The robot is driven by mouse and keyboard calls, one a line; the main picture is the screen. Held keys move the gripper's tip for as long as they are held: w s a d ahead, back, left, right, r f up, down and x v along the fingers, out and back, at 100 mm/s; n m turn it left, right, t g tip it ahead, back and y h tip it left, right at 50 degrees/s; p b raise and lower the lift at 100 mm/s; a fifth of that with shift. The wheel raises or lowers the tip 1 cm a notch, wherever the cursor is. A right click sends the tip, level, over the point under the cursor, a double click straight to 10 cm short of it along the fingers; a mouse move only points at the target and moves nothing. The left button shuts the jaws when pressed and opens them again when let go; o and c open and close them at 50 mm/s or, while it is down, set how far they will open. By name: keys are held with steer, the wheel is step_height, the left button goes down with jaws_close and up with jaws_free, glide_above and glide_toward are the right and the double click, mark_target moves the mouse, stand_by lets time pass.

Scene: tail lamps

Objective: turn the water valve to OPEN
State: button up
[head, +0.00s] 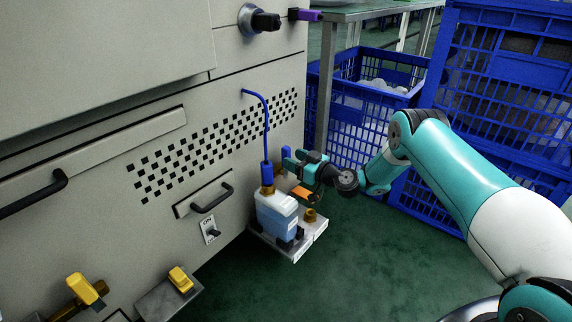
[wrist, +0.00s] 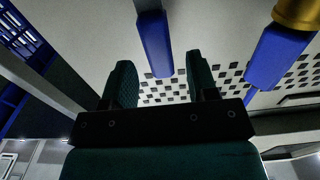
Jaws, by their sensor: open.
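My gripper (head: 298,160) is open beside the machine's front, above the small shelf. In the wrist view its two dark fingers (wrist: 160,82) stand either side of a blue upright lever-like piece (wrist: 155,45), with gaps visible on both sides. This piece shows in the head view just left of the fingers (head: 285,152). It looks like the water valve's handle, but I can read no OPEN mark and its lower part is hidden. Two yellow handles, one on a brass pipe (head: 85,289) and one on a grey block (head: 180,279), are at the lower left.
A bottle of blue liquid (head: 277,215) stands on the shelf (head: 312,236), close to my gripper. A blue fitting with a brass collar (head: 267,174) tops it, and a thin blue tube (head: 266,115) rises from there. Blue crates (head: 495,90) stand behind my arm.

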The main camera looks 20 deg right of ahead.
mark_target(289, 156)
steer(key=shift+b+x, duration=0.55)
steer(key=shift+x, duration=1.4)
jaws_close()
